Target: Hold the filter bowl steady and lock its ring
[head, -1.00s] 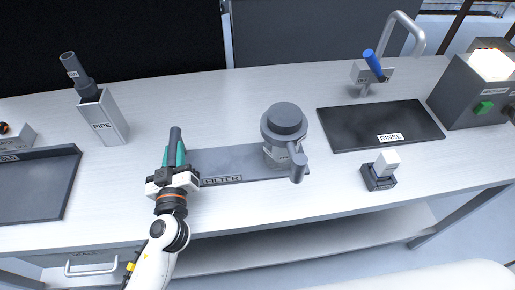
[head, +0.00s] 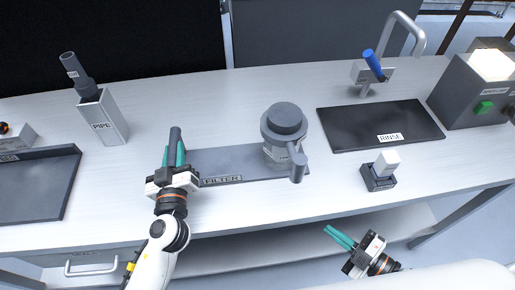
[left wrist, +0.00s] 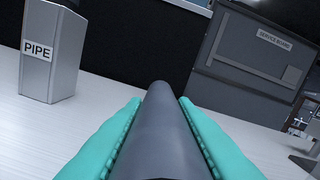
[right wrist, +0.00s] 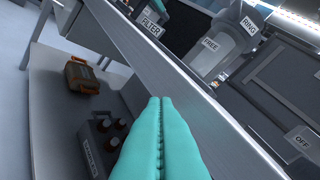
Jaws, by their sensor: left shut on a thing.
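The filter housing (head: 274,152) stands on the dark plate labelled FILTER (head: 240,160), with a round grey top (head: 286,116) and a grey lever (head: 298,168) pointing toward the front. In the right wrist view, a RING label (right wrist: 249,25) and a FREE label (right wrist: 210,43) show on it. My left gripper (head: 175,155) is shut on a dark round bar (left wrist: 170,125) at the plate's left end, apart from the housing. My right gripper (head: 329,233) is shut and empty, in front of and below the table edge; its fingers (right wrist: 158,105) meet.
A PIPE holder (head: 103,117) stands at the left. A RINSE mat (head: 365,125), a tap (head: 400,30) and a small block on a dark base (head: 378,180) are at the right. The table edge (right wrist: 170,75) lies near my right gripper; a lower shelf holds items.

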